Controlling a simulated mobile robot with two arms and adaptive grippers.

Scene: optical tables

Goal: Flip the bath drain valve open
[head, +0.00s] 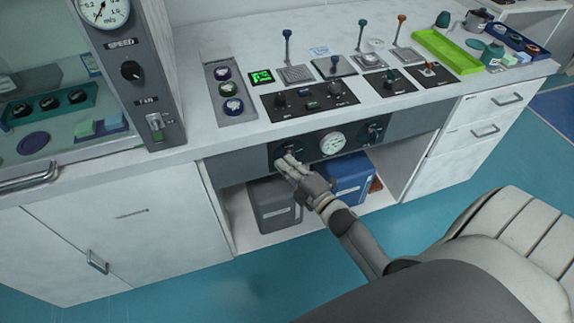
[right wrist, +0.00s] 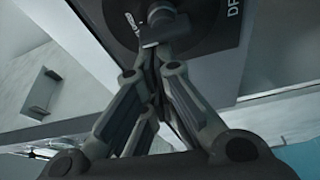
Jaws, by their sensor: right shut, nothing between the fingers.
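The dark control panel (head: 309,150) is set in the counter's front edge, with a valve (head: 291,149) at its left end. In the right wrist view this valve shows as a round dark disc with a short grey handle (right wrist: 160,22). Lettering beginning "DR" stands beside it. My right gripper (head: 287,163) is at the valve's lower side, with its fingers shut and empty. In the right wrist view its fingertips (right wrist: 162,56) meet right by the handle; I cannot tell whether they touch it. The fingers partly hide the valve. My left gripper is not in view.
A round white gauge (head: 332,143) sits mid-panel, with another lever (head: 374,132) to its right. Below are a grey bin (head: 275,207) and a blue box (head: 350,178). The countertop above holds several levers and a green tray (head: 447,50). A padded chair (head: 500,235) stands at right.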

